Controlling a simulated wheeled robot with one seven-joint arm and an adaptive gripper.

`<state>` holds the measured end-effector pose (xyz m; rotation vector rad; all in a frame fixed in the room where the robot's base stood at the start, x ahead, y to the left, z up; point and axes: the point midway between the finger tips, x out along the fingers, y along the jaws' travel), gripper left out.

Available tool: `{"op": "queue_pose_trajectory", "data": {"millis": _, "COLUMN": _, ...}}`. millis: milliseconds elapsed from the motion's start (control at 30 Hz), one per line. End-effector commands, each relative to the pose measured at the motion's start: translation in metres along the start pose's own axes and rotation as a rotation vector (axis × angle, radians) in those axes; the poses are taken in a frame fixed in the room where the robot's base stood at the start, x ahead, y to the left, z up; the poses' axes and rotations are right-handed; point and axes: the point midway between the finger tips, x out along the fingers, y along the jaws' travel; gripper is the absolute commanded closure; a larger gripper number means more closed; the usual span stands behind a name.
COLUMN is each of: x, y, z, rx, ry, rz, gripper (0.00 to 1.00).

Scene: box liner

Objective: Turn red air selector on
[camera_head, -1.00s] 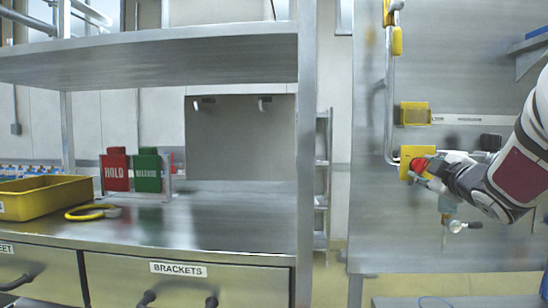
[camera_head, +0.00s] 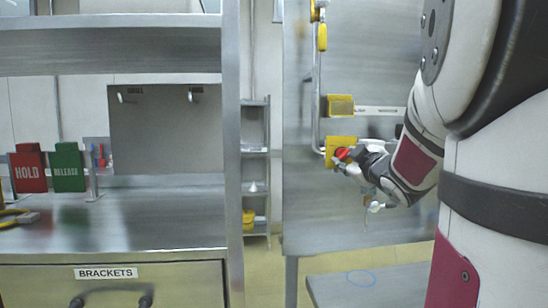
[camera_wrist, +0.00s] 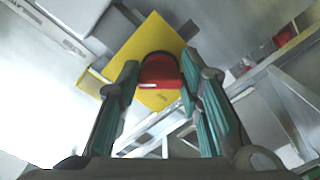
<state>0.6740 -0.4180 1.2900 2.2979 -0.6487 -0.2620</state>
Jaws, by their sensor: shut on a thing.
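The red air selector (camera_head: 342,153) is a red knob on a yellow plate (camera_head: 341,143), fixed to the upright metal panel in the head view. In the wrist view the red knob (camera_wrist: 160,71) lies at the far end of my fingers, in front of the yellow plate (camera_wrist: 148,40). My gripper (camera_head: 350,160) is at the knob, with one finger on each side of it in the wrist view (camera_wrist: 158,82). The fingers are shut on the knob. The knob's far side is hidden.
Another yellow box (camera_head: 340,105) sits above the selector on the panel, beside a vertical pipe (camera_head: 316,95). A metal workbench (camera_head: 150,220) with red HOLD (camera_head: 29,170) and green RELEASE (camera_head: 68,168) signs stands left. A shelf rack (camera_head: 255,170) stands between.

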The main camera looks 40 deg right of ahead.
Motion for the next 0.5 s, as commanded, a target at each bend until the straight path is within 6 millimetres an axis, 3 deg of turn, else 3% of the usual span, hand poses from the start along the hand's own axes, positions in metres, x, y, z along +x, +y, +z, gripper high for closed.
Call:
{"op": "queue_pose_trajectory", "data": {"millis": 67, "x": -0.0001, "y": -0.0012, "z": 0.0014, "rx": 0.002, "ry": -0.003, "rz": -0.002, "gripper": 0.94}}
{"op": "queue_pose_trajectory", "data": {"millis": 100, "x": -0.0001, "y": -0.0012, "z": 0.0014, "rx": 0.002, "ry": -0.003, "rz": -0.002, "gripper": 0.6}}
{"op": "queue_pose_trajectory", "data": {"millis": 167, "x": -0.0001, "y": -0.001, "z": 0.0013, "rx": 0.002, "ry": -0.003, "rz": -0.002, "gripper": 0.46}}
{"op": "queue_pose_trajectory", "data": {"millis": 500, "x": -0.0014, "y": -0.0002, "z": 0.0003, "rx": 0.0, "ry": -0.001, "rz": 0.0, "gripper": 0.46}}
